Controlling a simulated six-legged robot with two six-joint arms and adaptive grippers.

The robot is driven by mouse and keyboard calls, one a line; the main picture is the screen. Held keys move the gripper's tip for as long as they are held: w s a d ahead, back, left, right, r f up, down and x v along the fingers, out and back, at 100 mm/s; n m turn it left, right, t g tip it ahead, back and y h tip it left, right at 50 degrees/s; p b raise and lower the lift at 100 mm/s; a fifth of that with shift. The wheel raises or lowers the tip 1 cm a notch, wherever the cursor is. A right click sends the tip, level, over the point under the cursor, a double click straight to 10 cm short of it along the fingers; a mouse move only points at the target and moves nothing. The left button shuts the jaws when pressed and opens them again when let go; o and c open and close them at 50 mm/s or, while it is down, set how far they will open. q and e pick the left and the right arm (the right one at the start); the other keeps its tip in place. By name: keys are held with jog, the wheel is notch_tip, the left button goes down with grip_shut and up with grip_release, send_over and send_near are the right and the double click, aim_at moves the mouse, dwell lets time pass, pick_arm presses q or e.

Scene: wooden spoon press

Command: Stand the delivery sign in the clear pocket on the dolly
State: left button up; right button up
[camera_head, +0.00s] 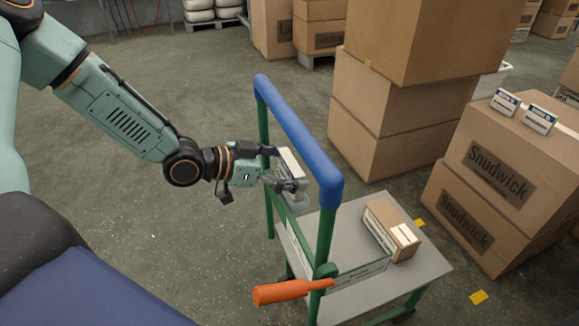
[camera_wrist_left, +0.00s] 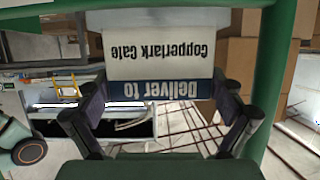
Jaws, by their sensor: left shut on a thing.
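My left gripper (camera_head: 283,169) is shut on the delivery sign (camera_head: 292,162), beside the dolly's upright frame and below its blue top bar (camera_head: 300,136). In the left wrist view the sign (camera_wrist_left: 153,66) sits between both fingers and reads "Deliver to Copperlark Cafe" upside down, with a blue band and a white face. The dolly has green posts and a grey deck (camera_head: 405,280). A pale, see-through shape (camera_head: 296,205) lies just under the sign; I cannot tell whether it is the clear pocket. My right gripper is not in view.
A small carton (camera_head: 393,230) lies on the deck. An orange handle-like object (camera_head: 290,290) juts left from the near post. Two more signs (camera_head: 505,102) (camera_head: 539,119) stand on Snudwick boxes (camera_head: 495,170) at right. Tall boxes (camera_head: 385,105) stand behind. Floor left of the dolly is clear.

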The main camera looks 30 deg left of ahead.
pick_arm(q)
jog(key=shift+f+b, duration=0.5)
jog(key=shift+f, duration=0.35)
jog(key=o, duration=0.8)
